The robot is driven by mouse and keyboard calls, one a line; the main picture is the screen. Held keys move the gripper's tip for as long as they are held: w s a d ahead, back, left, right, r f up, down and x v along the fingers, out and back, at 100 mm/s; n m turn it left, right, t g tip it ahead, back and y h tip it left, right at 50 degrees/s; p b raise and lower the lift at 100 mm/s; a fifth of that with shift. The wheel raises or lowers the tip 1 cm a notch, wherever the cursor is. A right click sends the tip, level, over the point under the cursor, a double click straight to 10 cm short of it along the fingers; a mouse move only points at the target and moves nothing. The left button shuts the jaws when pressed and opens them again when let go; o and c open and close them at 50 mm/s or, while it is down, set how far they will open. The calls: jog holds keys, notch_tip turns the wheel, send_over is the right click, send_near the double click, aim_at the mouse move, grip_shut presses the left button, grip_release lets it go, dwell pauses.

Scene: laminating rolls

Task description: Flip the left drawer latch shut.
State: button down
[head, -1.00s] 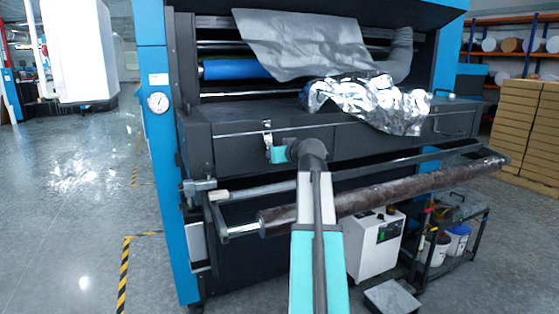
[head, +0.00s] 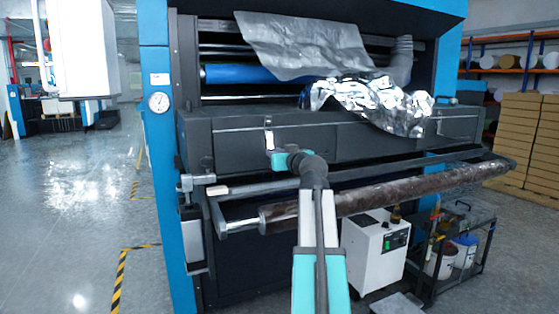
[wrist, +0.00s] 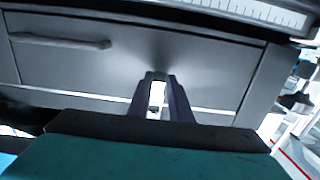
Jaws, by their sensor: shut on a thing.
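The left drawer latch (head: 269,137) is a small pale metal piece at the top left of the dark drawer front (head: 235,148).
A dark roll (head: 400,192) on a bar runs across below the drawer, close under my arm. Crumpled silver foil (head: 375,100) hangs over the drawer's top right. A white box unit (head: 375,250) and a black cart (head: 465,265) stand below. The floor at left is clear.

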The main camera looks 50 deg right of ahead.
jog(key=shift+d+r+b, duration=0.15)
jog(key=shift+d+b, duration=0.05)
jog(key=shift+b, duration=0.1)
dwell(0.4)
jog(key=c, duration=1.6)
grip_release()
jog(key=shift+s, duration=0.1)
jog(key=shift+a, duration=0.1)
jog(key=shift+f+v, duration=0.15)
jog(key=shift+v, duration=3.25)
jog(key=shift+f+v, duration=0.15)
jog(key=shift+v, duration=3.25)
